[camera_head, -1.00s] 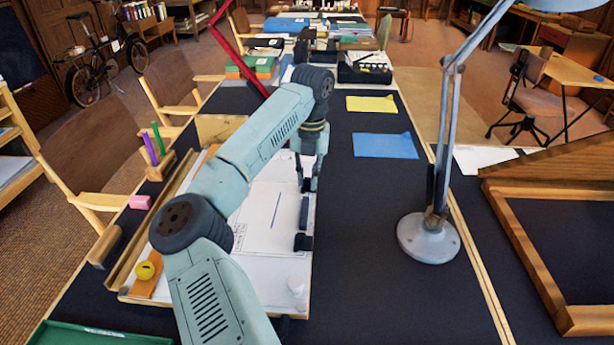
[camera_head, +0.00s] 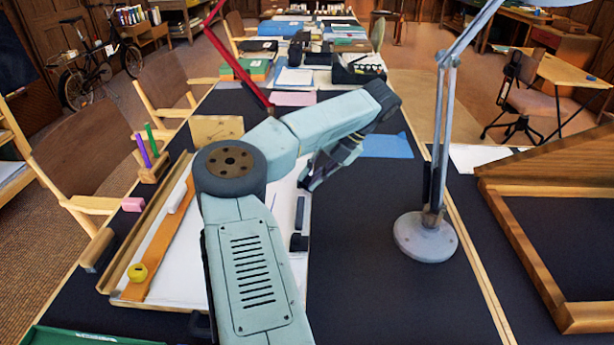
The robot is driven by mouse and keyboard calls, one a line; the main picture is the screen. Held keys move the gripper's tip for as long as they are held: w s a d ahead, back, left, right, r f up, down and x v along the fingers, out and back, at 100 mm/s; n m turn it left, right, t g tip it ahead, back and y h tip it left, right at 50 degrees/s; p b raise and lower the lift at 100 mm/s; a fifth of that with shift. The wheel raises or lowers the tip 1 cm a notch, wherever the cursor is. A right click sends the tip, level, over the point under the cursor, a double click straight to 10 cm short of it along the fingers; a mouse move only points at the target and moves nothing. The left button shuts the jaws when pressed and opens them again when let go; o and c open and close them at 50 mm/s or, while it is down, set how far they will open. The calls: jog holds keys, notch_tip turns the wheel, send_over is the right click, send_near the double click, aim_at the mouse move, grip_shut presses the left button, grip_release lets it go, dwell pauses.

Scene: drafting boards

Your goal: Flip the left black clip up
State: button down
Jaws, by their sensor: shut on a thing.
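My gripper (camera_head: 312,180) is at the right edge of the white drafting board (camera_head: 168,275), tilted, with its fingertips pointing down and left. It is shut on a dark piece there that looks like a black clip; the fingers hide most of it. Closer to me on the same edge lie a long black piece (camera_head: 299,212) and a short black block (camera_head: 298,243), apart from the gripper. A small dark part (camera_head: 200,324) shows at the board's front edge beside my arm; I cannot tell whether it is a clip. My arm covers much of the board.
A grey desk lamp (camera_head: 426,237) stands right of the board, with clear dark tabletop between. A blue sheet (camera_head: 387,146) lies behind my wrist. A pen holder (camera_head: 152,168), yellow round item (camera_head: 138,272) and green tray (camera_head: 75,337) are at left.

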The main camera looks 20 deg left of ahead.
aim_at(310, 181)
jog(key=d+y, duration=0.1)
jog(key=y, duration=0.1)
jog(key=g+y+p, duration=0.1)
jog(key=y, duration=0.1)
jog(key=d+y+p, duration=0.1)
jog(key=y, duration=0.1)
jog(key=shift+w+d+f+g+y, duration=0.3)
jog(key=shift+w+f, duration=0.05)
jog(key=shift+w, duration=0.05)
jog(key=shift+d+f+g+y+p, duration=0.15)
jog(key=shift+f+g+y+p, duration=0.15)
jog(key=shift+y+p, duration=0.35)
jog(key=shift+y, duration=0.25)
jog(key=c, duration=1.5)
grip_release()
jog(key=shift+c, duration=0.2)
jog(key=shift+f, duration=0.1)
